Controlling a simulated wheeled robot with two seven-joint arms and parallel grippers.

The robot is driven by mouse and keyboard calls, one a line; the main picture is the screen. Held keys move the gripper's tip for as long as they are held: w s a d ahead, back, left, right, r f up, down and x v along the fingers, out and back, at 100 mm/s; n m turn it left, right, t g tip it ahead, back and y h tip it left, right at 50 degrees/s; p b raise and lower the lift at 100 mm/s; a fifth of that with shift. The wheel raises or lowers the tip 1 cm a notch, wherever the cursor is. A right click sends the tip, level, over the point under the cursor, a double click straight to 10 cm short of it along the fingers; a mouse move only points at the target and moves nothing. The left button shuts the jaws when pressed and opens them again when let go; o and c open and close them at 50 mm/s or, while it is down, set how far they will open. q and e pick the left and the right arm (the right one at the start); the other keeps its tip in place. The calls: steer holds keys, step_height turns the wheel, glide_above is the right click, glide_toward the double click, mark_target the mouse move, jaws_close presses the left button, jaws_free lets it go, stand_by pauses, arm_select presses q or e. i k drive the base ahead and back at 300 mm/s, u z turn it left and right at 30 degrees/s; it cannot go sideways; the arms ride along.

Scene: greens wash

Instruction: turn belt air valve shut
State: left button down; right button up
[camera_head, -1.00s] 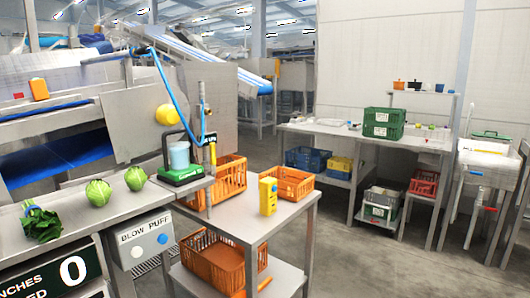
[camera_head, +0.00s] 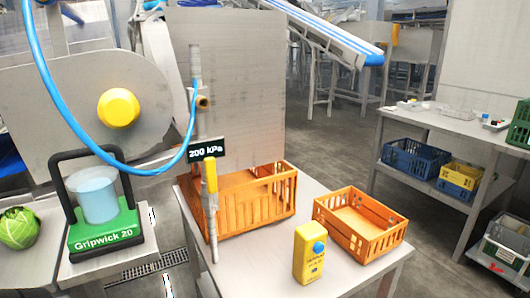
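The air valve's yellow lever (camera_head: 211,174) sits on a thin upright metal pipe (camera_head: 201,125) near the middle of the head view. The lever stands in line with the pipe. A black display (camera_head: 207,150) just above the lever reads 200 kPa. A blue air hose (camera_head: 110,165) loops from the pipe to the upper left. A small brass-coloured fitting (camera_head: 203,102) sits higher on the pipe. Neither of my grippers is in view.
An orange crate (camera_head: 262,208) stands right behind the pipe, with a smaller orange crate (camera_head: 358,224) and a yellow device (camera_head: 309,254) to the right. A green Gripwick 20 unit (camera_head: 105,232) and a lettuce (camera_head: 18,229) are at left.

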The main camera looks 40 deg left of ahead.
mark_target(210, 162)
steer(key=z, duration=0.05)
steer(key=i, duration=0.1)
steer(key=u, duration=1.45)
